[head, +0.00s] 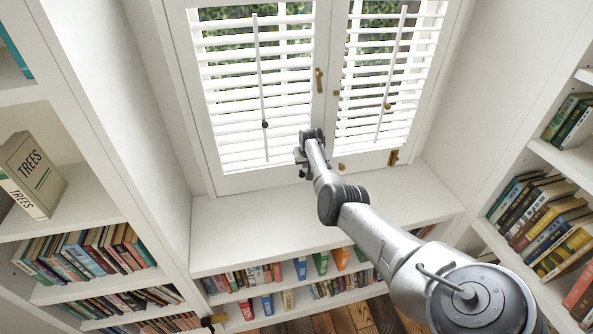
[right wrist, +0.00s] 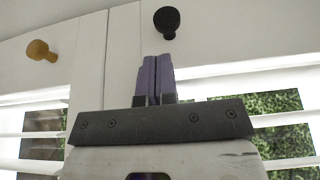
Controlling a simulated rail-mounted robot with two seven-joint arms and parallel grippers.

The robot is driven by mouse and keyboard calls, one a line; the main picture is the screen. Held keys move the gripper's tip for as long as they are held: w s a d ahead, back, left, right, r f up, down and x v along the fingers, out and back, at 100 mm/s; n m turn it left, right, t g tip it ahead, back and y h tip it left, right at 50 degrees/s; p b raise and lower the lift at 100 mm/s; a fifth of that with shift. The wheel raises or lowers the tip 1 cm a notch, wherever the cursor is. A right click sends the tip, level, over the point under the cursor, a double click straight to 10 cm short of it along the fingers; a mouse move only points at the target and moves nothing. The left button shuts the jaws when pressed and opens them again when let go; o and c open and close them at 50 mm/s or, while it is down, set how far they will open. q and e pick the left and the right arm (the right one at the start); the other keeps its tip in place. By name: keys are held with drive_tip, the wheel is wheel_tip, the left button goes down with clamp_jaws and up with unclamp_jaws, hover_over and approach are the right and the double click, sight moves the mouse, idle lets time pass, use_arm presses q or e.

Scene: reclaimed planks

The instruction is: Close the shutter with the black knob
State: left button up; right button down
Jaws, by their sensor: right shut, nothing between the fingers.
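Two white louvred shutters stand side by side in the window. The left shutter (head: 225,183) has a black knob (head: 265,124) on its tilt rod. The right shutter (head: 372,160) has a brass knob (head: 387,106) on its rod. Greenery shows between the slats of both. My right gripper (head: 301,160) is at the lower right corner of the left shutter. In the right wrist view its purple fingers (right wrist: 155,62) are shut and empty. A black knob (right wrist: 167,20) on a white frame is just beyond the fingertips, apart from them in the picture. My left gripper is out of view.
A brass knob (right wrist: 40,50) is left in the right wrist view. A brass latch (head: 319,80) sits between the shutters. The white sill (head: 240,235) below is clear. Bookshelves with books flank it on both sides, and a low bookshelf is underneath.

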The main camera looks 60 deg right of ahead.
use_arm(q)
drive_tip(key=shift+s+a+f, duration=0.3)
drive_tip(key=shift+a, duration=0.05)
use_arm(e)
drive_tip(key=shift+w+d+f, duration=0.1)
drive_tip(key=shift+d+f, duration=0.2)
drive_tip(key=shift+f, duration=0.05)
drive_tip(key=shift+f, duration=0.1)
wheel_tip(320, 180, up, 4)
drive_tip(key=p, duration=0.5)
drive_tip(key=shift+a+r, duration=0.15)
drive_tip(key=shift+r, duration=0.05)
use_arm(q)
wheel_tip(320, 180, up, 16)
drive_tip(key=p, duration=1)
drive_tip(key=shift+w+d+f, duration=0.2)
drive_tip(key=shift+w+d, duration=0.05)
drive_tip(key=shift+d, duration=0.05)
use_arm(e)
drive_tip(key=v, duration=0.6)
drive_tip(key=shift+s+a, duration=0.4)
drive_tip(key=shift+a, duration=0.05)
drive_tip(key=shift+s+f, duration=0.1)
